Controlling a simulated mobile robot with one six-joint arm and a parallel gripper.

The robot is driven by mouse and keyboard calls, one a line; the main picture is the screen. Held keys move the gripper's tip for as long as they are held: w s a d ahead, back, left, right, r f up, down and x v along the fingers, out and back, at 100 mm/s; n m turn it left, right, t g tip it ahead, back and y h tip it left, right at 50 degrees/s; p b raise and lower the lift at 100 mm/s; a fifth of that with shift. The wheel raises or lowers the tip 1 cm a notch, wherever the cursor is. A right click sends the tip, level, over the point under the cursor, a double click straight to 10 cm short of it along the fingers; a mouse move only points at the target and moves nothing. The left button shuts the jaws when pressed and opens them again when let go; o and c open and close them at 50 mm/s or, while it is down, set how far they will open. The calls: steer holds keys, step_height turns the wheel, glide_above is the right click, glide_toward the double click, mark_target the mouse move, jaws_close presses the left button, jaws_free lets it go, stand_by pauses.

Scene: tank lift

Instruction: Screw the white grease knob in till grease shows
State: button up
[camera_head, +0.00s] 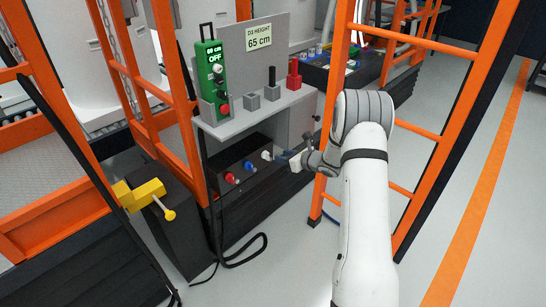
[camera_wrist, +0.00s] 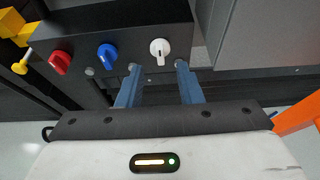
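The white grease knob (camera_wrist: 160,48) is on the dark panel front in the wrist view, with its pointer hanging down. It also shows small in the head view (camera_head: 266,155). My gripper (camera_wrist: 158,67) is open, its two blue fingers apart and pointing at the panel. The knob appears between and slightly beyond the fingertips, and I see no contact. In the head view my gripper (camera_head: 284,156) is just right of the knob. A small grey round fitting (camera_wrist: 90,72) sits low between the other two knobs. I see no grease.
A blue knob (camera_wrist: 108,54) and a red knob (camera_wrist: 61,62) are left of the white one. A yellow lever (camera_head: 150,192) sticks out farther left. A grey shelf (camera_head: 265,108) with a green control box (camera_head: 212,85) is above. An orange ladder frame (camera_head: 414,130) stands right.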

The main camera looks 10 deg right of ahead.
mark_target(266, 156)
steer(key=x, duration=0.7)
steer(key=shift+a, duration=0.15)
steer(key=shift+w, duration=0.15)
jaws_close()
